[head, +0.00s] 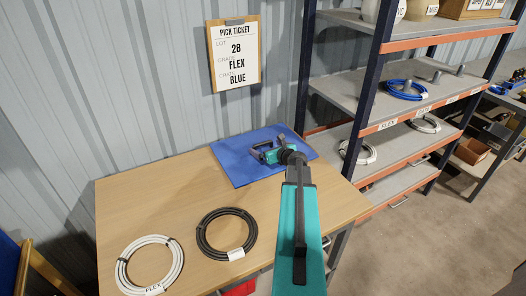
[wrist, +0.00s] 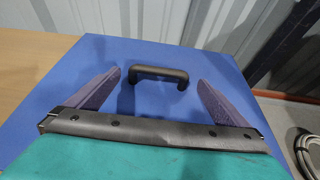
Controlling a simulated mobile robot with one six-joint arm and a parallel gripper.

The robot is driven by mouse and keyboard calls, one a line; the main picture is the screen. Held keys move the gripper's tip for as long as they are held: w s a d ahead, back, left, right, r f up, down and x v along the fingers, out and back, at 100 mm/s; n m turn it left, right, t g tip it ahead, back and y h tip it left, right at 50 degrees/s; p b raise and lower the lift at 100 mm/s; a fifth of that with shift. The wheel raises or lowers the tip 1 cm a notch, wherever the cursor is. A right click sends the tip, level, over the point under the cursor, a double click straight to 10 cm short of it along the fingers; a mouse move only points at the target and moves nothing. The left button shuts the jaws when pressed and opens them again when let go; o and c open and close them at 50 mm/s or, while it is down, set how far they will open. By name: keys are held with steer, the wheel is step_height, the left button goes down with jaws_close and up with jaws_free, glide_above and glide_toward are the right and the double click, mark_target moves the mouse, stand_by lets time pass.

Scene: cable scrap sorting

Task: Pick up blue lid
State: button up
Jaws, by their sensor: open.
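The blue lid (head: 233,168) is a flat square panel lying on the wooden table's far right part. Its dark handle (wrist: 158,76) stands up from the blue surface in the wrist view, where the lid (wrist: 130,50) fills most of the picture. My gripper (head: 268,150) is over the lid in the head view. In the wrist view my gripper (wrist: 158,82) is open, with one purple finger on each side of the handle and a gap to both. The arm and gripper hide part of the lid. I cannot tell how high the fingertips are above it.
A white cable coil (head: 122,263) and a black cable coil (head: 203,244) lie on the wooden table (head: 160,198). A shelf rack (head: 366,110) with cable coils stands close to the right. A corrugated wall with a pick ticket (head: 235,56) is behind.

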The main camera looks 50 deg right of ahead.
mark_target(263, 144)
steer(key=shift+p+x, duration=0.35)
steer(key=shift+x, duration=1.65)
steer(key=shift+w+a+r, duration=0.1)
steer(key=c, duration=1.5)
steer(key=shift+r, duration=0.15)
